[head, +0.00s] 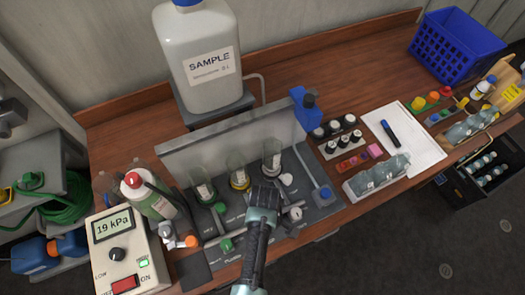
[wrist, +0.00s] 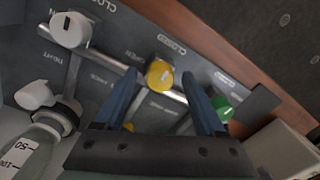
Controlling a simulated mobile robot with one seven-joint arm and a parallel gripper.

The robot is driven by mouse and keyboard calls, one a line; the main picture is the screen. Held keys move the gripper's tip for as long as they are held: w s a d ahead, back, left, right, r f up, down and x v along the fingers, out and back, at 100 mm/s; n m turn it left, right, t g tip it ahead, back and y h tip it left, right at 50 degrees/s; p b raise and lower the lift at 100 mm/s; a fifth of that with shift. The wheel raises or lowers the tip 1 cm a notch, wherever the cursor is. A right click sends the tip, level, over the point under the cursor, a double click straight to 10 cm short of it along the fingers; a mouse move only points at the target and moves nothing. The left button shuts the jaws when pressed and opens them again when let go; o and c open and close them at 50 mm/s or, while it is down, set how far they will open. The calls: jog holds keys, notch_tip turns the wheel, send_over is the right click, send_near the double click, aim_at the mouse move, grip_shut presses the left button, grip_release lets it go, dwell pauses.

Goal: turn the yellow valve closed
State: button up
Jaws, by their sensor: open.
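The yellow valve (wrist: 160,74) has a round yellow cap on a pipe along the dark panel, seen in the wrist view. My gripper (wrist: 161,76) is open, with one finger on each side of the yellow cap; I cannot tell whether either finger touches it. A printed label that seems to read CLOSED lies just above the cap. In the head view my gripper (head: 264,192) is over the front of the panel (head: 325,207) and hides the yellow valve. The valve's handle position is unclear.
A white valve (wrist: 70,29) and a green valve (wrist: 222,106) flank the yellow one. Several glass vials, one with a yellow collar (head: 239,177), stand behind my gripper. A pressure gauge box (head: 125,250) reading 19 kPa and a red-capped bottle (head: 147,195) stand left.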

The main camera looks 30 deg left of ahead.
notch_tip(320, 180, up, 13)
jog(key=b, duration=0.1)
jog(key=shift+w, duration=0.15)
dwell(0.3)
dwell(0.5)
